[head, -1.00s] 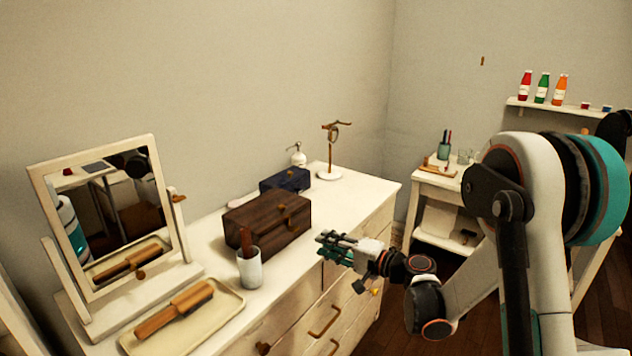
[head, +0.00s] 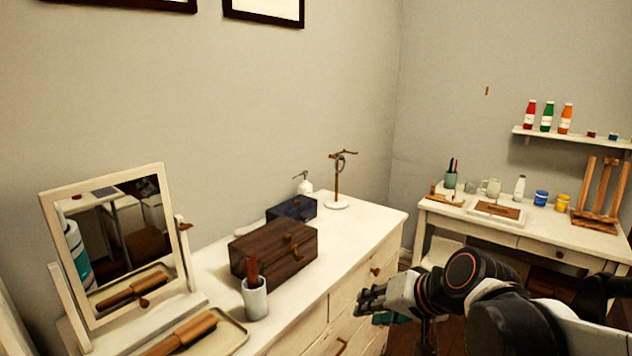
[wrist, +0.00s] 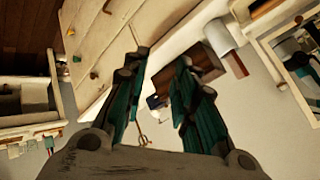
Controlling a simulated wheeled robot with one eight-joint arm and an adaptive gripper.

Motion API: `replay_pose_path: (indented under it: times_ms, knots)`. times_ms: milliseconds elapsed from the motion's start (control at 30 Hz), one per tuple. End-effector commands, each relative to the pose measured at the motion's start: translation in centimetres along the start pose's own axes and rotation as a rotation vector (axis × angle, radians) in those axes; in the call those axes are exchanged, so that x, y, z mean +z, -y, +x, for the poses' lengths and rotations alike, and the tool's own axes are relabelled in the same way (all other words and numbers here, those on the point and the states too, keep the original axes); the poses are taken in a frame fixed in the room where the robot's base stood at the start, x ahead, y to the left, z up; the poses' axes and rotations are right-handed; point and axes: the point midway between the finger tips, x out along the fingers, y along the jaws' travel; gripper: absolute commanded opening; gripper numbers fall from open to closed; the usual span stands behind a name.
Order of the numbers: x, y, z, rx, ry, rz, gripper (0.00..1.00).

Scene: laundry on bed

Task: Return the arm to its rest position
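My gripper (head: 368,302) is at the right of the dresser front in the head view, with my arm reaching in from the lower right. In the wrist view the two teal-lined fingers of my gripper (wrist: 158,75) stand apart. Nothing shows between them except the background, so it is open and empty. The dresser (head: 365,246) is just left of my gripper; whether they touch cannot be told.
A wooden box (head: 262,262), a dark blue box (head: 291,207), a cup (head: 255,303), a jewelry stand (head: 337,190) and a mirror (head: 60,225) stand on the dresser. A desk (head: 470,222) with small items stands beyond, under a shelf (head: 575,138).

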Motion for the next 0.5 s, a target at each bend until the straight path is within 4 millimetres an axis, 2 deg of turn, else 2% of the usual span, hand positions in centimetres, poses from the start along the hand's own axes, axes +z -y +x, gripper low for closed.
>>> replay_pose_path:
  times_ms: [33,200,500]
  knots:
    - [1.1,-0.5,-1.2,0.035,0.0,-0.027,0.26]
    - [4.0,-2.7,-4.6,0.158,0.0,-0.121,0.26]
    - [8.4,-6.9,-9.6,0.353,-0.004,-0.272,0.26]
